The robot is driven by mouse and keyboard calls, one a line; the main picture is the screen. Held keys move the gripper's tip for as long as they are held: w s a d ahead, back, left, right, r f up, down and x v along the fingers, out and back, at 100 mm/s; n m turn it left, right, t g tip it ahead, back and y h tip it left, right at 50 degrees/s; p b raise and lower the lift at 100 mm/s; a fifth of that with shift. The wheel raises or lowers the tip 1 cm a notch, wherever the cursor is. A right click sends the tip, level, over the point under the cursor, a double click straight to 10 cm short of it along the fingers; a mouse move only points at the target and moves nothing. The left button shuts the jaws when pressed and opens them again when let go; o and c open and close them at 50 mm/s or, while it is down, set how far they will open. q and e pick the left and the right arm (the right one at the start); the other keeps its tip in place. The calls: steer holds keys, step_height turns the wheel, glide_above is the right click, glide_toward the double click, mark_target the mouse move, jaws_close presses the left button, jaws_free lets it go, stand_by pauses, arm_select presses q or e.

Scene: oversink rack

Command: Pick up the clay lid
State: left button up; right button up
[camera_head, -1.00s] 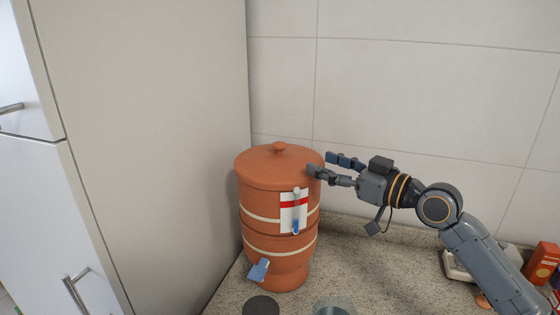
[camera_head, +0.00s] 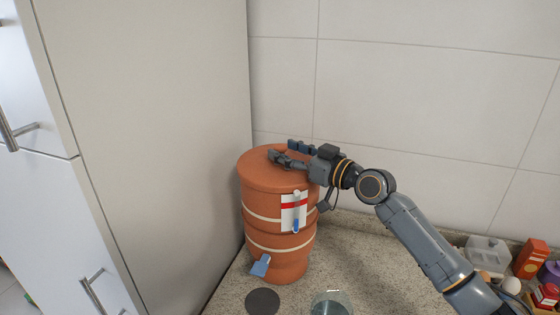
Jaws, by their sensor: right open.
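The clay lid (camera_head: 258,173) is a round terracotta disc. It sits on top of a clay water filter (camera_head: 262,228), which has cream stripes, a label and a blue tap. My right gripper (camera_head: 281,152) comes in from the right and is over the lid. Its fingers are apart around the place of the lid's knob. The knob itself is hidden behind the fingers, and I cannot tell whether they touch it. My left gripper is not in view.
A tall grey cabinet (camera_head: 170,120) stands close on the left and a tiled wall (camera_head: 430,100) is behind. A dark disc (camera_head: 262,301) and a glass bowl (camera_head: 331,303) are on the granite counter in front. Boxes, including an orange one (camera_head: 530,258), stand at the right.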

jaws_close()
steer(key=shift+r, duration=0.1)
